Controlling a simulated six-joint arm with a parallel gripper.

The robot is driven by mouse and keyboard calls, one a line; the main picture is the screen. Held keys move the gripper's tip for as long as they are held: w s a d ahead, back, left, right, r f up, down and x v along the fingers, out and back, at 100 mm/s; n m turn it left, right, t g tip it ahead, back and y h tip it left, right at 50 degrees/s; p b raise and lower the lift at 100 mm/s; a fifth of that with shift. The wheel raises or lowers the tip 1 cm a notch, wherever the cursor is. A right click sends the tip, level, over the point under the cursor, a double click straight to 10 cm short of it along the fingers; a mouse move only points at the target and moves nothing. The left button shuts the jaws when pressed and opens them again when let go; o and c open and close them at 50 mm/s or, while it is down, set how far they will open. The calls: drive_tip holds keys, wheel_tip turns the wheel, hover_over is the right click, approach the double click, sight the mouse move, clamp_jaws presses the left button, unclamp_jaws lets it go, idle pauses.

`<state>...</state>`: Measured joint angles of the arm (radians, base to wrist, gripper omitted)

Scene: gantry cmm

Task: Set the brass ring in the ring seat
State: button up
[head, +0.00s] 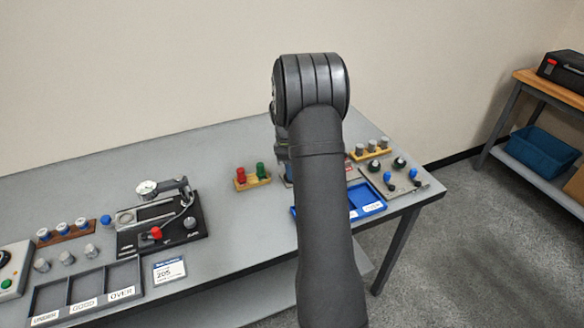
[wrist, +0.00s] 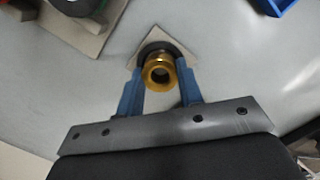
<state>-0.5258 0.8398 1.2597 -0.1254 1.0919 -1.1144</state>
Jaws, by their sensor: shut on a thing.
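In the wrist view the brass ring (wrist: 160,60) is between the two blue fingers of my gripper (wrist: 160,73), which is shut on it. The ring's open hole faces the camera. Just behind it is a dark round part, likely the ring seat (wrist: 152,46), on a pale diamond-shaped plate (wrist: 182,52). The ring overlaps the dark part in the picture; I cannot tell whether they touch. In the head view my arm hides the ring, the seat and the fingers.
A blue tray (head: 368,208) and a plate with knobs (head: 408,187) are right of my arm. A block with red and green plugs (head: 252,179) is to the left. Further left are a dial-gauge fixture (head: 160,220) and a labelled sorting tray (head: 86,288). Grey tabletop (head: 225,235) is clear between.

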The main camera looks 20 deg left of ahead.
drive_tip(key=shift+f, duration=0.3)
drive_tip(key=o, duration=1.2)
drive_tip(key=shift+c, duration=0.2)
drive_tip(key=shift+o, duration=0.4)
drive_tip(key=o, duration=0.3)
drive_tip(key=shift+r, duration=3.5)
drive_tip(key=shift+f, duration=3.5)
